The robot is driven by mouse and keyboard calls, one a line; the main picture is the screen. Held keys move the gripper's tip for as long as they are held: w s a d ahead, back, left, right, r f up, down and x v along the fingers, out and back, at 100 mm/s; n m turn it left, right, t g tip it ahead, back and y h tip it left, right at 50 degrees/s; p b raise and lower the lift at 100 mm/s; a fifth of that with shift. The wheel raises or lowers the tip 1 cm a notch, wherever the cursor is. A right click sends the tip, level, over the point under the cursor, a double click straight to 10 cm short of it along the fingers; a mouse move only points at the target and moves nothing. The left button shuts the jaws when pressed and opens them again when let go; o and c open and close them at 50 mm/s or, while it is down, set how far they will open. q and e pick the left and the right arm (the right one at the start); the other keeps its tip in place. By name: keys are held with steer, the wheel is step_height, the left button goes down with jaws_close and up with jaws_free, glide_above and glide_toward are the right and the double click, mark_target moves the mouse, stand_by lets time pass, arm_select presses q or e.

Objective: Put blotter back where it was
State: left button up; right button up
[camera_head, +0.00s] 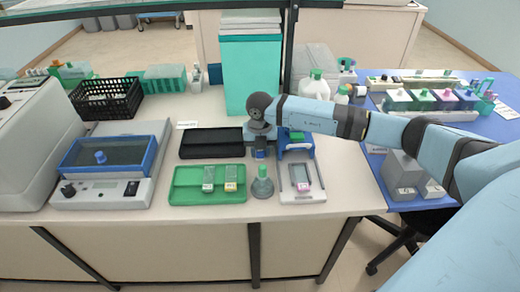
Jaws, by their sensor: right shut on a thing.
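My right gripper (260,153) points down over the bench, just left of a blue stand. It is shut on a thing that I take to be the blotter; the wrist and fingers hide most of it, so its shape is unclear. A green-topped grey bottle with a wide base (262,187) stands just in front of the gripper; I cannot tell how far apart they are. The blue stand (297,151) has a green block (296,135) at its top. My left gripper is not in view.
A green tray (187,193) holds two slides. A black tray (211,144) lies behind it. A white-framed device with a pink-marked slide (301,195) is at the front right. A blue-lidded machine (107,155) stands left. Bottles (316,86) stand behind my right arm.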

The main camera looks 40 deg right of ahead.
steer(key=o, duration=0.4)
steer(key=shift+f, duration=0.15)
steer(key=shift+c, duration=0.2)
steer(key=o, duration=0.5)
steer(key=shift+c, duration=0.2)
steer(key=shift+r, duration=0.5)
step_height(320, 180, up, 12)
steer(key=shift+f+b, duration=0.25)
steer(key=shift+b, duration=0.05)
